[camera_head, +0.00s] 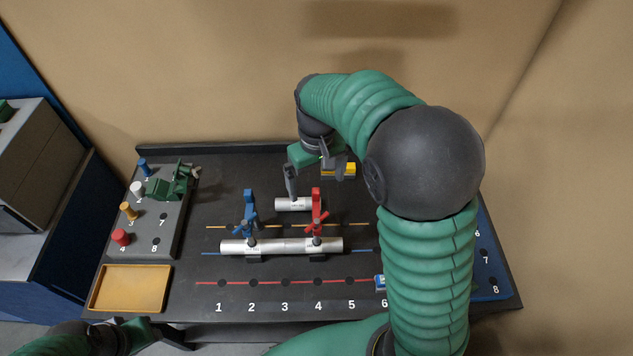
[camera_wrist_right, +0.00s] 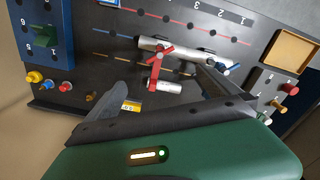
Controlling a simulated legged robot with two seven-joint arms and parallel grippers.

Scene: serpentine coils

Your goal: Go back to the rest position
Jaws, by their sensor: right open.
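My right gripper (camera_head: 313,182) hangs over the back of the dark board, with its arm arching in from the right. In the right wrist view its two fingers (camera_wrist_right: 165,95) are spread with nothing held between them. A short silver tube (camera_head: 294,204) lies just in front of it; it also shows in the right wrist view (camera_wrist_right: 168,87). A yellow block (camera_head: 344,170) is close beside the gripper. My left gripper (camera_head: 155,335) shows only partly at the bottom left, in front of the board's edge; its jaw opening is unclear.
A long silver tube (camera_head: 282,246) lies across the board, with a blue clamp (camera_head: 249,212) and a red clamp (camera_head: 317,207) on it. A grey peg rack (camera_head: 150,228) and tan tray (camera_head: 130,288) are left. A blue numbered panel (camera_head: 491,265) is right, partly hidden by my arm.

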